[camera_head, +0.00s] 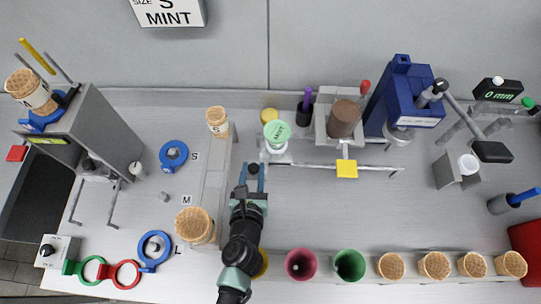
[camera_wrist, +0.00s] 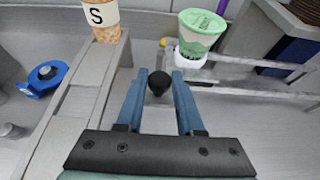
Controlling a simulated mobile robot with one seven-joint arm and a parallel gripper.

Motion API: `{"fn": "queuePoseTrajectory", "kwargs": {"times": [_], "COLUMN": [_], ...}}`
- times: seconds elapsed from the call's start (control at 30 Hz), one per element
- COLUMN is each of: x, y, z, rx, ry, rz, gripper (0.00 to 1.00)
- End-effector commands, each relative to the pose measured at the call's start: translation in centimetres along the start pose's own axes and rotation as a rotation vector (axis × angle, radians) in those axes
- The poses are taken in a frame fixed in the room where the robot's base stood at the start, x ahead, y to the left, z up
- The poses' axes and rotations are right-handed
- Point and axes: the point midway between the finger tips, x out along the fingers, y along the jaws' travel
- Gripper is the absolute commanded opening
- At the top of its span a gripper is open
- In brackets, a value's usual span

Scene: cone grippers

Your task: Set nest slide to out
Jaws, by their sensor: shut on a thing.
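My gripper (camera_head: 254,176) reaches down at the middle of the bench, with its blue fingers on either side of a black round knob (camera_wrist: 158,82). The fingers are shut on this knob, which stands over a pale plate (camera_wrist: 158,120). In the head view the knob is a dark spot (camera_head: 254,167) between the fingertips. Just beyond it a green MINT tub (camera_head: 277,132) sits in a white holder (camera_wrist: 190,58) by the left end of two metal rails (camera_wrist: 255,92). How the knob joins the holder is hidden.
A long grey stand (camera_head: 214,178) with cone stacks is close on the left. Pink (camera_head: 300,264) and green (camera_head: 349,265) cups line the front edge.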

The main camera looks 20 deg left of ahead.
Motion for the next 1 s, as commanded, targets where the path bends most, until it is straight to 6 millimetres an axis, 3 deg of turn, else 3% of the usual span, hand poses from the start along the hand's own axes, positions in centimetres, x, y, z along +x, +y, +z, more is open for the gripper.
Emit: {"fn": "queuePoseTrajectory", "kwargs": {"times": [0.4,0.43,0.57,0.87,1.0], "x": [0.0,0.0,0.0,0.0,-0.4], "y": [0.8,0.9,0.8,0.6,0.5], "z": [-0.2,-0.2,-0.2,0.0,1.0], "rx": [0.001,0.001,0.001,0.001,0.001], "ry": [0.003,0.003,0.003,0.0,0.0], "rz": [0.008,0.009,0.007,0.002,0.0], "gripper": [0.0,0.4,0.63,0.66,0.66]}}
